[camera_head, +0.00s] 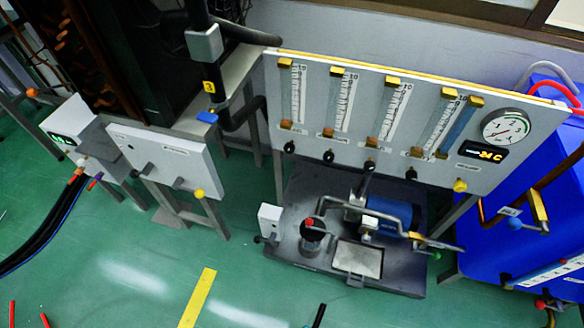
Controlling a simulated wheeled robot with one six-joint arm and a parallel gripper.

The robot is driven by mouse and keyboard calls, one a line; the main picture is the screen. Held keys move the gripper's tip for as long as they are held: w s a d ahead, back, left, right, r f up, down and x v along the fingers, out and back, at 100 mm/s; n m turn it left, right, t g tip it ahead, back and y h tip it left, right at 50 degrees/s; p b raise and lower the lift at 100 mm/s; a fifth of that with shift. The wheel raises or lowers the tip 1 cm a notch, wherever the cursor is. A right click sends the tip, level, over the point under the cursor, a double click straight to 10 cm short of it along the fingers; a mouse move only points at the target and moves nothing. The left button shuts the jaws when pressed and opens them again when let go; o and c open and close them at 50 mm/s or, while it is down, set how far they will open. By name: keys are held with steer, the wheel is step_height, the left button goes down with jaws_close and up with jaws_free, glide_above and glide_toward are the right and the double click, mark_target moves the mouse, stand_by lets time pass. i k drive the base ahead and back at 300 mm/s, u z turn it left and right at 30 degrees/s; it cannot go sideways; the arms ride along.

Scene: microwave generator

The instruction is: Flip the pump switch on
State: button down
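The pump unit stands on a dark grey base plate (402,277) on the floor, right of centre. It has a blue cylindrical motor (392,212), bent grey pipes and a dark round part with a red top (310,224). A small white box (270,218) stands upright at the left edge of the base, with a small dark part at its lower left. This box may carry the pump switch, but the lever and its position are too small to make out. My gripper is not recognisable in this view.
A white flowmeter panel (318,88) with a round gauge (506,127) and black knobs rises behind the pump. A blue tank (490,245) stands at the right. A smaller white panel (170,160) on legs stands left. Green floor with a yellow stripe (197,298) is mostly clear in front.

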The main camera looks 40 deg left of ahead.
mark_target(257, 240)
steer(key=u, duration=2.1)
steer(key=k, duration=0.45)
steer(key=z, duration=1.1)
